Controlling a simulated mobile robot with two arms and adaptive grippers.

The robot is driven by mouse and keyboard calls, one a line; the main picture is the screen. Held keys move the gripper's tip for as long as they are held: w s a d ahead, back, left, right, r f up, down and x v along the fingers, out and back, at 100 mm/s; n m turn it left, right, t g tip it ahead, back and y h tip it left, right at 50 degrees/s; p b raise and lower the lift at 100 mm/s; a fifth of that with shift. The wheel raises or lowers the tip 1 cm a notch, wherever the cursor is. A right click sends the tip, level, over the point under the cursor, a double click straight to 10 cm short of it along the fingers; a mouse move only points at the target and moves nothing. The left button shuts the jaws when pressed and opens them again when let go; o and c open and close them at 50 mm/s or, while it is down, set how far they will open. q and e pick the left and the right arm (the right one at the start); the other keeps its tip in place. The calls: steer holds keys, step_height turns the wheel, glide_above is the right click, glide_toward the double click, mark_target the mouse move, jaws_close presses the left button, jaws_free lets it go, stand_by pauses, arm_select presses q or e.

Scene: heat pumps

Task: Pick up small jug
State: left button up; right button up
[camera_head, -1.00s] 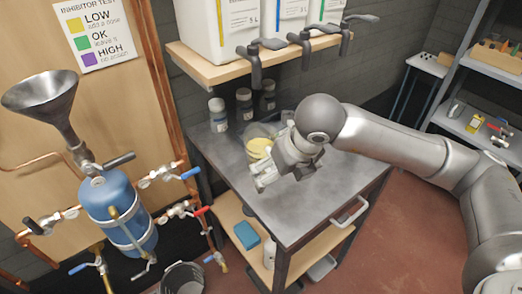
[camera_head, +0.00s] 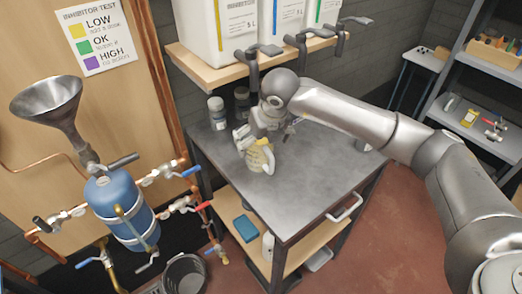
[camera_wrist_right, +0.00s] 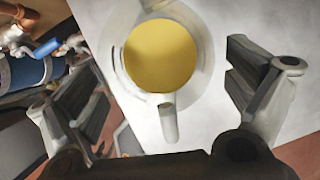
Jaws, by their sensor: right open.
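The small jug (camera_head: 257,160) stands on the grey metal tabletop, left of its middle. It is clear with pale yellow contents, and its handle faces the right front. In the right wrist view I look down into the jug (camera_wrist_right: 160,57), with its handle pointing toward my palm. My right gripper (camera_head: 264,135) is at the jug, partly hiding its top and back in the head view. Its fingers are spread on either side of the jug, with gaps left and right in the wrist view. My left gripper is not in view.
Bottles (camera_head: 217,113) stand at the table's back left, below a wooden shelf (camera_head: 210,67) with large containers and dark taps. The tabletop (camera_head: 310,180) is clear at the front and right. A blue vessel (camera_head: 122,210) with pipes and a funnel (camera_head: 47,98) stands at left.

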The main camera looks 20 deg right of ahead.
mark_target(259, 142)
steer(key=shift+w+x, duration=0.15)
steer(key=shift+x, duration=0.7)
steer(key=shift+w+x, duration=0.2)
steer(key=shift+x, duration=0.6)
steer(key=shift+r, duration=0.15)
steer(key=c, duration=1.4)
steer(key=shift+r, duration=0.1)
steer(key=shift+c, duration=0.3)
